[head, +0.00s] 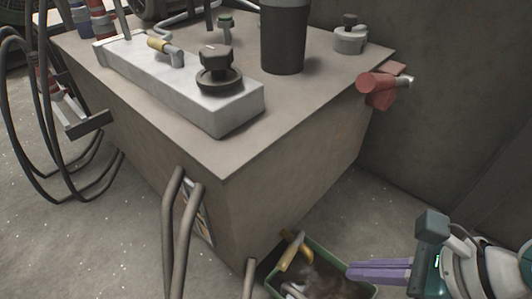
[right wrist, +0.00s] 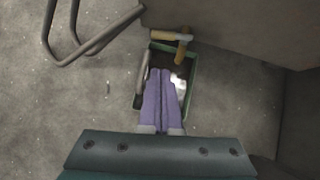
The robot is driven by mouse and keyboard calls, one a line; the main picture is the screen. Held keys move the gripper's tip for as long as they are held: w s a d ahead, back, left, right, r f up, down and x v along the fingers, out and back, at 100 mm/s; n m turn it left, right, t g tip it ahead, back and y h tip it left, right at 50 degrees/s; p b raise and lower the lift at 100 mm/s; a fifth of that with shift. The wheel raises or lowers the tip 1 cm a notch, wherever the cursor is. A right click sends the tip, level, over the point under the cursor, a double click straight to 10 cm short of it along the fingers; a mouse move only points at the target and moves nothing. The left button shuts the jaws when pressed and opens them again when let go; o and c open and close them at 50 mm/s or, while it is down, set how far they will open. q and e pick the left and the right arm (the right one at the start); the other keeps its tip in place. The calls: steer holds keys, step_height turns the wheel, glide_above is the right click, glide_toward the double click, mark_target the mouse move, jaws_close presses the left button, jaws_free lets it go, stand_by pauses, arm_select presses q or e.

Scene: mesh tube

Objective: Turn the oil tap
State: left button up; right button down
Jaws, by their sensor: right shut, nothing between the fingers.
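A brass-yellow tap (head: 296,251) sticks out low at the front corner of the big beige tank (head: 290,140). In the right wrist view, the tap (right wrist: 182,49) shows a yellow crosspiece, a grey joint and a yellow piece pointing down. It sits over a green-rimmed tray (head: 315,275) on the floor, which also shows in the wrist view (right wrist: 192,92). My right gripper (head: 349,268) has purple fingers, closed together and empty. In the head view they are right of the tap, apart from it; in the wrist view (right wrist: 160,72) they overlap the tray. My left gripper is out of view.
Bent grey pipes (head: 180,230) stand in front of the tank, left of the tap. A red fitting (head: 378,90) juts from the tank's upper right. Black hoses (head: 45,150) hang at the left. Bare floor (head: 365,205) lies right of the tank, before a dark wall.

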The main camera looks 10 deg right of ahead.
mark_target(290, 252)
arm_select(q)
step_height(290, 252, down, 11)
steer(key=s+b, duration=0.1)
steer(key=b, duration=0.9)
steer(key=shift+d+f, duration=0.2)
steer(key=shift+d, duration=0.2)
arm_select(e)
steer(key=a+r+x, duration=0.1)
steer(key=x, duration=1)
steer(key=shift+w+a+f, duration=0.25)
steer(key=shift+w+a, duration=0.05)
steer(key=shift+w, duration=0.2)
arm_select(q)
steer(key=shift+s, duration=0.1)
